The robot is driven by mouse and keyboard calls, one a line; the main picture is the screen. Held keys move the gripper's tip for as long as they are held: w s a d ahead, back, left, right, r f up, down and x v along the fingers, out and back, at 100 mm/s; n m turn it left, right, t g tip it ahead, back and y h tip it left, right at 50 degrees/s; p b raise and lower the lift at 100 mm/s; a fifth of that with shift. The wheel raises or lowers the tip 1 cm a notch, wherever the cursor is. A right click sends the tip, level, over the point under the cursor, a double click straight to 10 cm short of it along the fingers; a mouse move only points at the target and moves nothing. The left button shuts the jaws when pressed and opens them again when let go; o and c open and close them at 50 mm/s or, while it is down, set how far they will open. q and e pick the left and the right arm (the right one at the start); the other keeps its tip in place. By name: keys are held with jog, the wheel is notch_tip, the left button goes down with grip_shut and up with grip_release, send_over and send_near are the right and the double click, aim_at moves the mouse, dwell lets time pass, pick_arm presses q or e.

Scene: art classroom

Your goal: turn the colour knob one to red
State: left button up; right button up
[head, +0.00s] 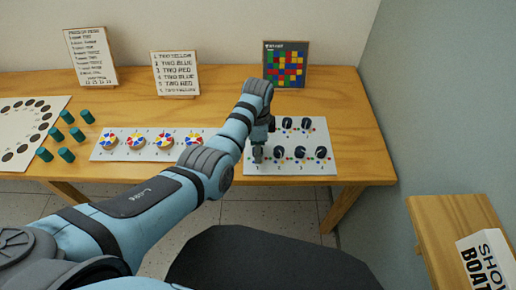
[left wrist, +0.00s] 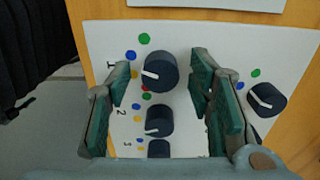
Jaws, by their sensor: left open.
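The white knob panel (head: 318,168) lies on the right part of the wooden table, with dark round knobs in two rows. In the left wrist view, colour knob one (left wrist: 162,68) is dark with a white pointer, beside the printed 1. Its pointer faces left, roughly at the yellow dot. Green, blue and red dots (left wrist: 145,88) also lie around that side. My left gripper (head: 262,152) is over the panel's left end and hides knob one in the head view. In the left wrist view its green fingers (left wrist: 160,84) are open, one on each side of knob one with visible gaps.
Knob two (left wrist: 159,121) and another knob (left wrist: 266,99) sit close to the fingers. Left of the panel is a board with coloured dials (head: 136,142); several green cylinders (head: 66,155) stand beyond it. A colour grid picture (head: 286,64) stands behind the panel.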

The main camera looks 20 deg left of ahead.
pick_arm(q)
jog(key=shift+c, duration=0.4)
grip_shut()
